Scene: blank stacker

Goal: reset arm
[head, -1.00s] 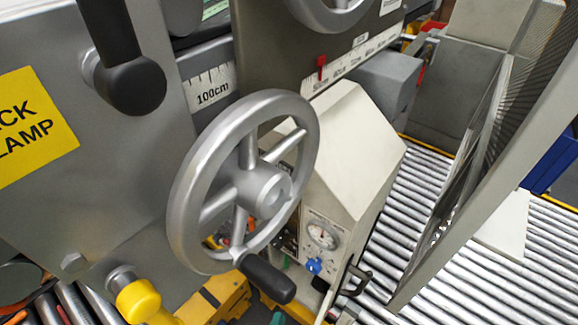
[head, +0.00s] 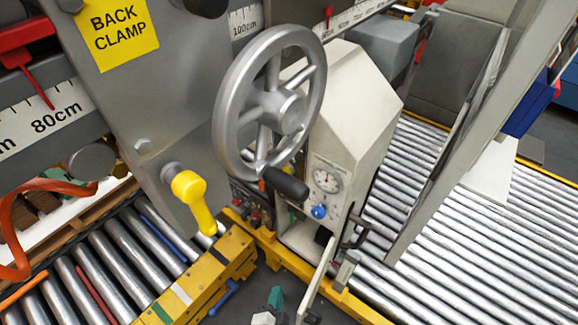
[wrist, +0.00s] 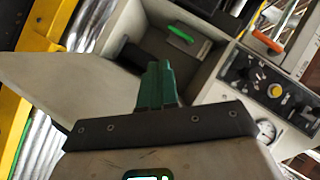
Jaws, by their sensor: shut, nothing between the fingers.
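My gripper (wrist: 155,86) shows in the wrist view as two green fingers, pressed together with nothing between them. They point towards an open grey cabinet compartment (wrist: 190,70) holding a small green-handled part (wrist: 182,36). A control panel (wrist: 275,88) with a yellow knob is to the right. In the head view the pale cabinet (head: 345,115) with a gauge stands right of the silver handwheel (head: 270,100). A small green and grey piece (head: 275,297) shows low in the head view; I cannot tell whether it is my gripper.
An open pale door (head: 316,285) juts out below the cabinet. Roller conveyors lie on the right (head: 455,240) and lower left (head: 100,255). A yellow lever (head: 192,195) and a yellow rail (head: 195,280) are left of the cabinet. Dark floor shows at the bottom middle.

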